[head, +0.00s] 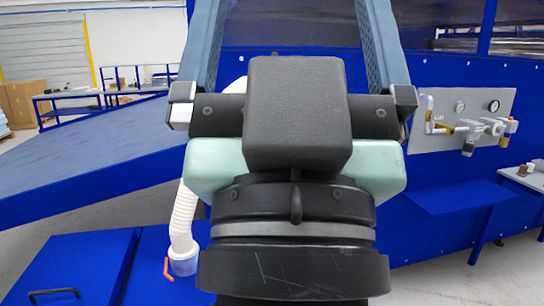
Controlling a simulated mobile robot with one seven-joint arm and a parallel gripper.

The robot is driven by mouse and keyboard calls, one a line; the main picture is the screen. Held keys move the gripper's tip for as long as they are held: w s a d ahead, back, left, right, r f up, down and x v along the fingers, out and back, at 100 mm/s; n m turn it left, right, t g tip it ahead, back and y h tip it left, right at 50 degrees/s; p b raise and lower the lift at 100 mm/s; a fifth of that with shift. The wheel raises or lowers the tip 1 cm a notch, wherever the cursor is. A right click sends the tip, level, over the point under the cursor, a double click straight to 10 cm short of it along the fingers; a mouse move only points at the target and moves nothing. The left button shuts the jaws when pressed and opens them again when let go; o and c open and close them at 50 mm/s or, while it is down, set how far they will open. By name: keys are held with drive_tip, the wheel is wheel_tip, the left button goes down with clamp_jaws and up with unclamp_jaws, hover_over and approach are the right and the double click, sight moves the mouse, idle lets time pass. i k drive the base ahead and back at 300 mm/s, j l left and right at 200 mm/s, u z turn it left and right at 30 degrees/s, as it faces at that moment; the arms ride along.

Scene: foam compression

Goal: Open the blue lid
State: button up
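A blue lid (75,262) lies at the lower left, with a dark bar handle (55,293) near the bottom edge of the picture. Its near part is cut off by the frame. My gripper (292,12) fills the middle of the view, seen from behind. Its two grey-blue fingers stand wide apart and point up and away. The fingertips run out of the top of the frame. Nothing shows between the visible parts of the fingers. My gripper is to the right of the lid and not touching it in this view.
A white hose (184,220) with an orange lever (168,269) stands just right of the lid. A large sloping blue panel (80,165) is behind it. A grey valve panel (462,120) and a blue shelf (455,196) are on the right. Grey floor shows at left.

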sight(87, 269)
drive_tip(key=i+j, duration=0.25)
drive_tip(key=j, duration=0.2)
drive_tip(key=i+j, duration=0.25)
drive_tip(key=j, duration=0.2)
drive_tip(key=i+j, duration=0.25)
drive_tip(key=j, duration=0.2)
drive_tip(key=i+j+u, duration=0.1)
drive_tip(key=i+j, duration=0.15)
drive_tip(key=j, duration=0.2)
